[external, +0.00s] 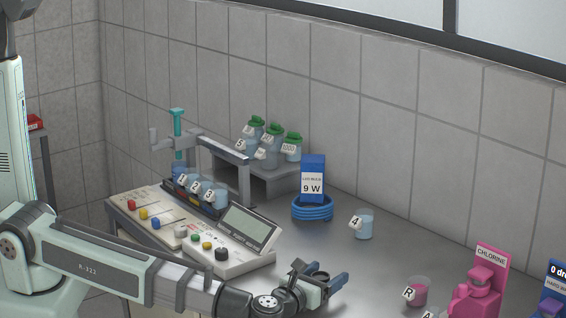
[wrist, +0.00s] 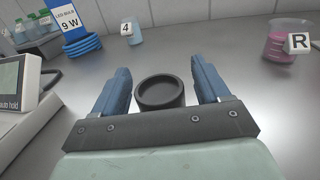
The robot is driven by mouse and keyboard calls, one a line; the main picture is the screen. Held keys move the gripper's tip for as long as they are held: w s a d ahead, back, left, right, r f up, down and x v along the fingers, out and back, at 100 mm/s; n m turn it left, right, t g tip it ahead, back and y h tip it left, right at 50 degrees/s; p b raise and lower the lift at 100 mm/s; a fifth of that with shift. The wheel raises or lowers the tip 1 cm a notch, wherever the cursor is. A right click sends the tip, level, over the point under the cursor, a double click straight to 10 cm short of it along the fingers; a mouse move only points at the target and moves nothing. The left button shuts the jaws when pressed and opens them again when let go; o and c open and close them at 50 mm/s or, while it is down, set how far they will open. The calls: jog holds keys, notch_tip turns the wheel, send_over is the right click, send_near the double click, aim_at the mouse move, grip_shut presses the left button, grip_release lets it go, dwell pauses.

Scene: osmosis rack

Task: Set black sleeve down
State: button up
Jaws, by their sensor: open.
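The black sleeve (wrist: 160,93) is a short, round, dark cup-like ring with its open top facing up. In the wrist view it stands between the two blue fingers of my gripper (wrist: 160,76). A gap shows on each side of it, so the fingers are apart from it. In the external view my gripper (external: 325,283) is low over the front of the steel bench, with its fingers spread. The sleeve is mostly hidden by the fingers there. Its underside is hidden, but it appears to rest on the bench.
Beaker 4 (external: 364,224) and the blue 9 W box with coiled blue tubing (external: 312,208) stand behind my gripper. The control panel (external: 205,236) is to the left. Bench between is clear.

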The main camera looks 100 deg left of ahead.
jog(key=shift+s+d+r, duration=0.1)
jog(key=shift+d+r, duration=0.05)
jog(key=v, duration=1.1)
jog(key=shift+s+d, duration=0.2)
jog(key=shift+d, duration=0.05)
jog(key=shift+w, duration=0.1)
